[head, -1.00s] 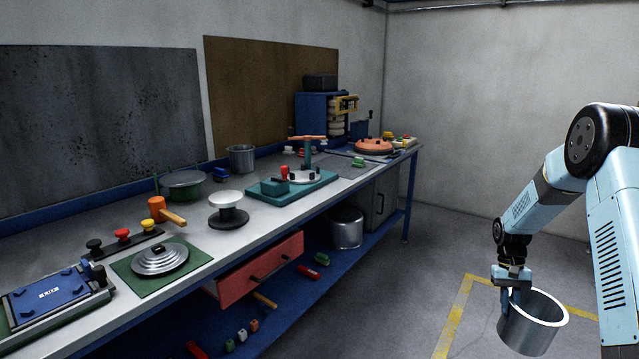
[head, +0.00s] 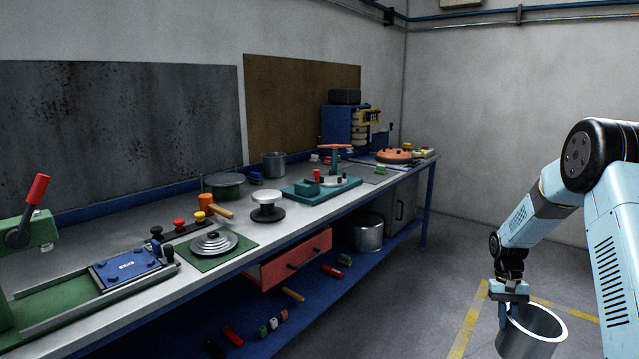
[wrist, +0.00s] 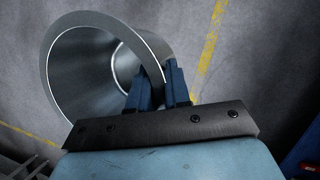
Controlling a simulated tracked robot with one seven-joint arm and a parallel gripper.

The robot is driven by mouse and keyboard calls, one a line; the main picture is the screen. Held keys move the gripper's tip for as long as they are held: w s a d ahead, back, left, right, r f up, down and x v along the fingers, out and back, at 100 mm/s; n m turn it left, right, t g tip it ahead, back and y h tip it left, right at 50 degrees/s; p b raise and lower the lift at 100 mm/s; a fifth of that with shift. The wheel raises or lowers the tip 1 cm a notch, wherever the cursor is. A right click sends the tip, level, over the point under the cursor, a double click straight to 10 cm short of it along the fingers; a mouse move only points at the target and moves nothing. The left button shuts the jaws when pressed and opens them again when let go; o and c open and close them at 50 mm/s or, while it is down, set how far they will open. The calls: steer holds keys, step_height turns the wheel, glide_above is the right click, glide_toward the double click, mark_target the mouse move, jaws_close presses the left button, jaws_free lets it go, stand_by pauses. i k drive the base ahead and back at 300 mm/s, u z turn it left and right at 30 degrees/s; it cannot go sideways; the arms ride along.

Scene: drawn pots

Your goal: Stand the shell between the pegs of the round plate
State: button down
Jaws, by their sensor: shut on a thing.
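The shell (head: 522,345) is a grey metal open cylinder at the lower right of the head view, over the floor. My gripper (head: 506,314) is shut on its wall, and its open mouth faces up. In the wrist view the shell (wrist: 85,68) shows its open mouth, with one finger of my gripper (wrist: 159,82) on each side of the wall. A teal fixture (head: 350,187) on the bench carries a pale round plate (head: 327,182) with small dark pegs, a red knob and an orange T-handle. The plate is small here, so its pegs are partly unclear.
The long bench (head: 115,223) runs along the wall, well left of the shell. On it are a white-topped stand (head: 267,197), a stepped disc (head: 213,243), a hammer (head: 219,208) and a green machine (head: 30,233). A red drawer (head: 290,260) is pulled out. Floor is clear below the shell.

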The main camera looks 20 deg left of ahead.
mark_target(330, 180)
steer(key=z, duration=2.05)
steer(key=i, duration=0.15)
steer(key=u, duration=3)
